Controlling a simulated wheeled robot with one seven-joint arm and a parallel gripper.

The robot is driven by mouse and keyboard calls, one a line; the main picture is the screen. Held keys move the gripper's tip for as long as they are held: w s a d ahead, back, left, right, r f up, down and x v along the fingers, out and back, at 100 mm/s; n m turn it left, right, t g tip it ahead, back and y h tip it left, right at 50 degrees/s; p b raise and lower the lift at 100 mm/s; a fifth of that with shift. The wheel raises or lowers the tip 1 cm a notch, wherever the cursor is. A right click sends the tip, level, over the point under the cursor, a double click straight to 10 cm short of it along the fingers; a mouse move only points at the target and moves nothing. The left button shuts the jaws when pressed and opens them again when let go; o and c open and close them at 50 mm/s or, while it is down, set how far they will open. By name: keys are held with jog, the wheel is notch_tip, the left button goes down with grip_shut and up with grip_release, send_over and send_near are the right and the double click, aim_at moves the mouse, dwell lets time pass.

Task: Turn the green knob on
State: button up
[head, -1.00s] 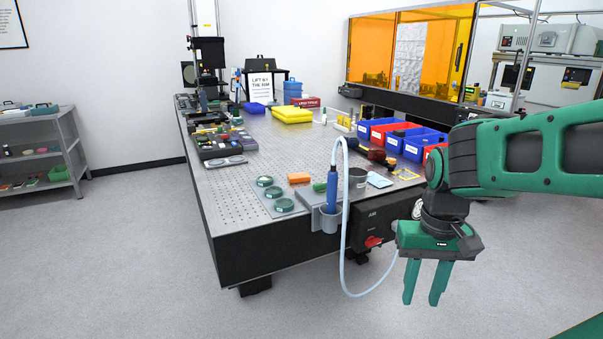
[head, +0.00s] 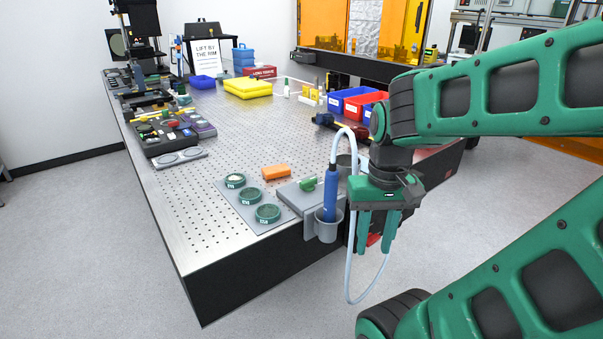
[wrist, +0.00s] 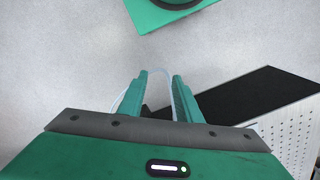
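A small green knob (head: 307,183) sits on a grey block (head: 298,196) near the front edge of the perforated table, in the head view. A blue handpiece (head: 329,195) in a grey holder stands just right of it. My gripper (head: 374,246) is to the right of the knob, in front of the table's side, with its fingers pointing down. The fingers are apart with nothing seen between them. The wrist view shows both fingers (wrist: 160,76) apart, with a pale hose behind them. The knob cannot be made out there.
The pale hose (head: 348,270) loops down beside my gripper. Three round green-rimmed pieces (head: 267,213) and an orange block (head: 276,172) lie left of and behind the knob. A red part (head: 374,239) shows behind my fingers. Blue and red bins (head: 336,105) stand farther back.

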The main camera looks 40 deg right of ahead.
jog(key=w+a+r+n+t, duration=0.1)
jog(key=w+a+n+t, duration=0.15)
jog(key=w+a, duration=0.45)
jog(key=w+a+r+n+t, duration=0.2)
jog(key=w+a+n, duration=0.2)
jog(key=w, duration=0.5)
notch_tip(320, 180, up, 8)
jog(key=r+m+g, duration=0.1)
jog(key=m+g, duration=0.3)
jog(key=m, duration=1.4)
send_over(308, 180)
notch_tip(308, 180, down, 11)
jog(key=shift+d+f, duration=0.1)
jog(key=shift+c, duration=0.3)
